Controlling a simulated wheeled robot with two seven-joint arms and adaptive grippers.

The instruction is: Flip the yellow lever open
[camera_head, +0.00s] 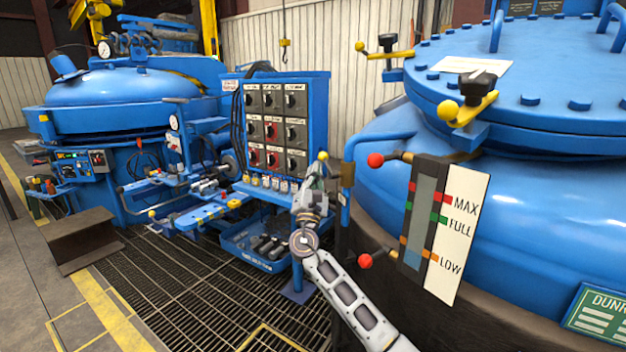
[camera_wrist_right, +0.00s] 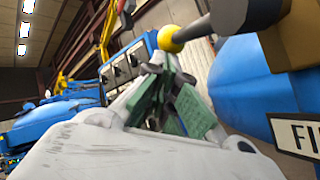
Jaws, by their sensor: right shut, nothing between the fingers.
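A small yellow ball (camera_head: 323,155) shows at the tip of my right gripper (camera_head: 320,173), left of the big blue furnace vessel. In the right wrist view a yellow ball (camera_wrist_right: 172,39) sits on a short rod from a dark grey cylinder (camera_wrist_right: 245,12), just beyond and right of the green-padded fingers (camera_wrist_right: 166,72). My right gripper is shut and empty. Whether it touches the ball cannot be told. Two yellow arms with black knobs, one at the lid's left edge (camera_head: 390,54) and one at its front (camera_head: 474,106), also end in yellow balls. My left gripper is out of view.
The blue vessel (camera_head: 540,215) and its level gauge (camera_head: 424,215) with red-ball handles stand close right of my right arm. A blue switch panel (camera_head: 318,100) stands behind the gripper. A grated floor (camera_head: 190,300) lies open at left.

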